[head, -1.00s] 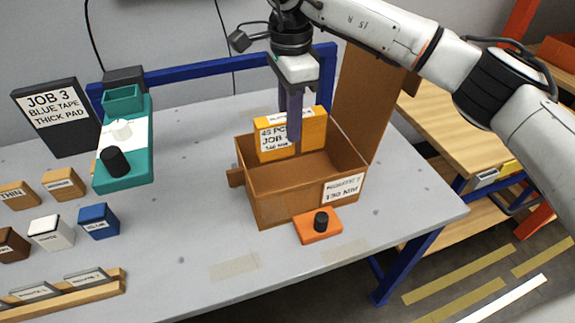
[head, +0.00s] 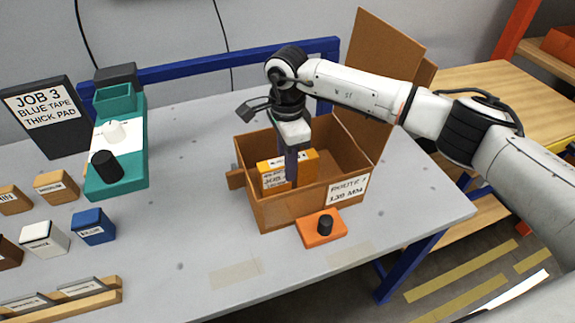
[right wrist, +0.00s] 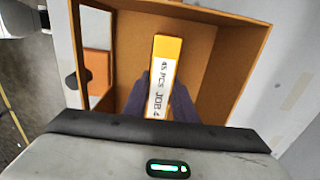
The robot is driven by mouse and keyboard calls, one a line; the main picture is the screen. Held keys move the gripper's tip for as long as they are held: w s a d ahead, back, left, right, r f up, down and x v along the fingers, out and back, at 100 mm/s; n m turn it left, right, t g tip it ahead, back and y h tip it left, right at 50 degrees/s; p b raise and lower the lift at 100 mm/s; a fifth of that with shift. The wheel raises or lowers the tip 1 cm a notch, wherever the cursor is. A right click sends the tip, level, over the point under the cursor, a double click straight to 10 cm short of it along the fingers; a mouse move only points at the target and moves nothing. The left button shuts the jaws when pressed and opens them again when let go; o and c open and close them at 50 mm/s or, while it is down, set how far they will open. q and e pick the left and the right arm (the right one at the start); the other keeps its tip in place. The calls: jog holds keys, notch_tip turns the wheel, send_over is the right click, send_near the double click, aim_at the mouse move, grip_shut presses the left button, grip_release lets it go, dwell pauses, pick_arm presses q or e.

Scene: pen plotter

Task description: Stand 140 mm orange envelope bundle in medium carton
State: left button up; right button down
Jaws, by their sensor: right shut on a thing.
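The orange envelope bundle (head: 306,163) has a white label and stands upright inside the carton, its lower part hidden by the near wall. The medium carton (head: 278,204) is brown cardboard, open at the top, with a tall flap raised at the back right. My right gripper (head: 291,178) reaches down into the carton and is shut on the bundle. In the right wrist view the bundle (right wrist: 165,75) sits between the two dark fingers (right wrist: 160,98), with carton walls around it. Whether the bundle touches the carton floor I cannot tell. My left gripper is not in view.
An orange block with a black knob (head: 325,227) lies against the carton's front. A teal plotter-like device (head: 120,160) and a black job sign (head: 45,115) stand at the left. Several small labelled blocks (head: 93,227) lie there too. The table's front middle is clear.

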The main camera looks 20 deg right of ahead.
jog(key=shift+f, duration=0.9)
jog(key=c, duration=1.5)
grip_release()
jog(key=shift+o, duration=0.2)
notch_tip(320, 180, up, 12)
jog(key=shift+r+b, duration=0.15)
jog(key=shift+b, duration=0.75)
